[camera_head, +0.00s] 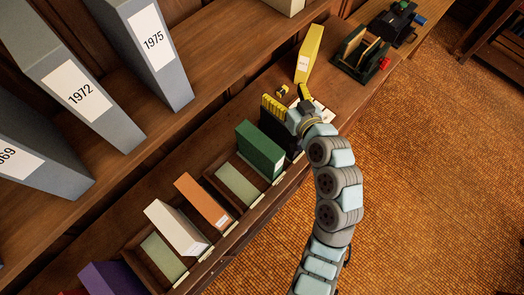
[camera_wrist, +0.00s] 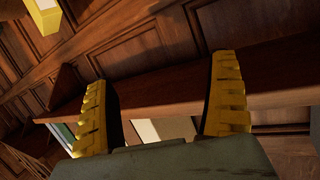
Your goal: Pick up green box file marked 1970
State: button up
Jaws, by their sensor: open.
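A green box file (camera_head: 260,150) stands in the slotted rack on the lower shelf in the head view. A small pale label shows low on its narrow face, too small to read. My gripper (camera_head: 287,98) is just beyond the green file, up and to the right of it, and apart from it. In the wrist view my gripper (camera_wrist: 160,75) has its two yellow ribbed fingers spread wide with nothing held between them. A green strip shows at the lower left of the wrist view; I cannot tell whether it is the green file.
An orange file (camera_head: 203,202) and a white file (camera_head: 175,228) stand nearer in the rack, with bare green-grey slots between files. A purple file (camera_head: 112,280) is at the bottom left. A yellow file (camera_head: 309,53) stands beyond my gripper. Grey files (camera_head: 80,93) fill the upper shelf.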

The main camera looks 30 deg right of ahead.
jog(key=s+a+f+n+g+y, duration=0.2)
jog(key=s+f+n+g, duration=0.1)
jog(key=s, duration=0.3)
jog(key=s+a+f+n+g+y, duration=0.2)
jog(key=s+a+f+n+g, duration=0.15)
jog(key=s, duration=0.35)
jog(key=b, duration=1.1)
send_near(260, 140)
jog(key=shift+w+a+f+m, duration=0.15)
jog(key=shift+w+a+m, duration=0.05)
jog(key=shift+a+m, duration=0.2)
jog(key=shift+w+a+p, duration=0.2)
jog(key=shift+w+p, duration=0.1)
jog(key=shift+p, duration=0.25)
jog(key=shift+p+x, duration=0.3)
jog(key=shift+x, duration=0.85)
jog(key=shift+s+d+f+p+x, duration=0.15)
jog(key=shift+p+x, duration=0.1)
jog(key=shift+x, duration=0.9)
jog(key=shift+d+f+p+x, duration=0.15)
jog(key=shift+p+x, duration=0.1)
jog(key=shift+x, duration=0.9)
jog(key=shift+s+d+f+p+x, duration=0.15)
jog(key=shift+p+x, duration=0.1)
jog(key=shift+x, duration=0.9)
jog(key=shift+r, duration=0.1)
jog(key=c, duration=1.3)
jog(key=shift+r, duration=0.15)
jog(key=shift+c, duration=0.2)
